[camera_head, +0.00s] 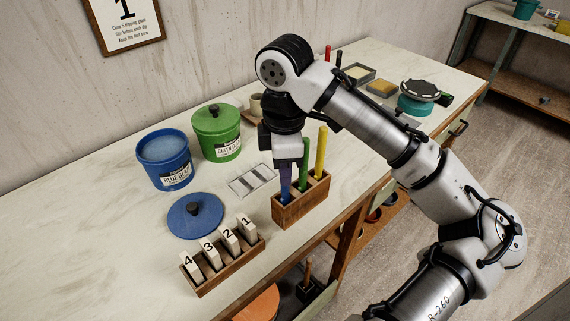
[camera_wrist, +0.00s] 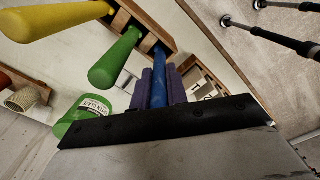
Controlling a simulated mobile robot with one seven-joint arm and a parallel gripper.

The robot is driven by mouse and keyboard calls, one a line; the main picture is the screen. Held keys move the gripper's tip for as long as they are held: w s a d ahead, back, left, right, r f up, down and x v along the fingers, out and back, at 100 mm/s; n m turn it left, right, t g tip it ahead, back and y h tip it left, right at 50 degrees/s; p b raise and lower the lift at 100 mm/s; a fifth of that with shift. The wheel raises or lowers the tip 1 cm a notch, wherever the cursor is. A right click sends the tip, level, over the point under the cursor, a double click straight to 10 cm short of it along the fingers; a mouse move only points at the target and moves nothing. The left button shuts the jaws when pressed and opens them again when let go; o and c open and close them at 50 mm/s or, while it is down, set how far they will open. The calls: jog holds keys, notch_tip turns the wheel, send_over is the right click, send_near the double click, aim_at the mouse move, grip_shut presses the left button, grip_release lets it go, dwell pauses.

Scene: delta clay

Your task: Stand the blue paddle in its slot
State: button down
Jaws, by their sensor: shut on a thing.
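The blue paddle (camera_head: 285,196) is upright, its handle between the purple fingers of my gripper (camera_head: 286,177). In the wrist view, the blue handle (camera_wrist: 158,88) runs between both fingers toward the wooden slot block (camera_head: 302,210). The paddle's lower end is at the left end of the block, at the left slot. How deep it sits is hidden. A green paddle (camera_head: 304,164) and a yellow paddle (camera_head: 321,152) stand in the other slots, close to the right of my gripper.
A rack of numbered tags (camera_head: 224,262) stands at the front left of the block. A blue glaze bucket (camera_head: 165,165), its lid (camera_head: 195,215) and a green lidded bucket (camera_head: 216,133) are at the left. A grey slotted plate (camera_head: 251,181) lies behind the block.

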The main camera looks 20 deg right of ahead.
dwell(0.3)
jog(key=c, duration=1.3)
grip_release()
notch_tip(320, 180, up, 7)
jog(key=p, duration=0.7)
jog(key=shift+p, duration=0.3)
jog(key=shift+w+a, duration=0.1)
